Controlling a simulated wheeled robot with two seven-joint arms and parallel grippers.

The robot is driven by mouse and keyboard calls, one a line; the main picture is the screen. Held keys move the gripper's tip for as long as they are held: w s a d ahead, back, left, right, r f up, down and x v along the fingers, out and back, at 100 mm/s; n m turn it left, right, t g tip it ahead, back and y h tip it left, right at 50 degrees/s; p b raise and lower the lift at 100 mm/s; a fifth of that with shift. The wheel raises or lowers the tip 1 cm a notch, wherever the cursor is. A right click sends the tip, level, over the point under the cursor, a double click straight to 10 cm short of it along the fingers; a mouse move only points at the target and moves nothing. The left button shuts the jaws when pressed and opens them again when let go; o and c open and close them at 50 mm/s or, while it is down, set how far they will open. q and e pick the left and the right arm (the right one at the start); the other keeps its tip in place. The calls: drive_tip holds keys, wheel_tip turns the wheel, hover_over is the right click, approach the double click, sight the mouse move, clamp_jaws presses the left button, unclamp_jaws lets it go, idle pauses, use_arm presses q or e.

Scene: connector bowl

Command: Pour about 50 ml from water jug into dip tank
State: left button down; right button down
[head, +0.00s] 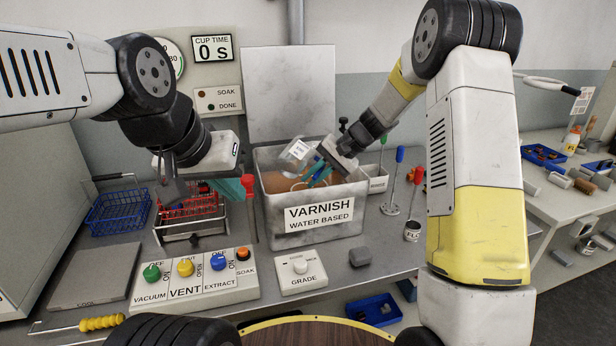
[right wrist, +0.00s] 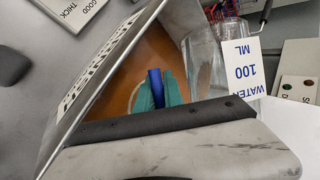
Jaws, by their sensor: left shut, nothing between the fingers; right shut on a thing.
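The dip tank (head: 262,200) is a grey metal box labelled "VARNISH WATER BASED", with brown liquid inside. The water jug (head: 290,160) is clear with a white label and hangs over the tank's opening, tilted in the head view. My right gripper (head: 320,176) is shut on a blue part of the jug, which looks like its handle; its teal fingers show around it in the right wrist view (right wrist: 156,92). The label there reads "WATER 100 ML". I cannot make out the water level or any stream. My left gripper (head: 234,188) is shut and empty, left of the tank.
A red wire basket (head: 190,208) on a rack stands below my left gripper, and a blue basket (head: 118,211) stands further left. A button panel (head: 196,278) and a grade knob box (head: 300,274) sit in front. A stand with coloured handles (head: 391,208) is right of the tank.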

drive_tip(key=shift+f+n+t+h, duration=0.25)
drive_tip(key=shift+t+h, duration=0.15)
drive_tip(key=shift+t, duration=0.2)
drive_tip(key=shift+f+n+t+h, duration=0.15)
drive_tip(key=shift+n+t+h, duration=0.1)
drive_tip(key=shift+t+h, duration=0.25)
drive_tip(key=shift+w+d+r+n+t, duration=0.2)
drive_tip(key=shift+w+r+n+t, duration=0.1)
drive_tip(key=shift+t, duration=0.2)
drive_tip(key=shift+w+d+f+t+h+b, duration=0.15)
drive_tip(key=shift+w+t+h+b, duration=0.1)
drive_tip(key=shift+t+h+b, duration=0.25)
idle(0.6)
drive_tip(key=shift+w+r+n+t+h+b, duration=0.2)
drive_tip(key=shift+r+n+t+h+b, duration=0.3)
drive_tip(key=shift+t+b, duration=0.65)
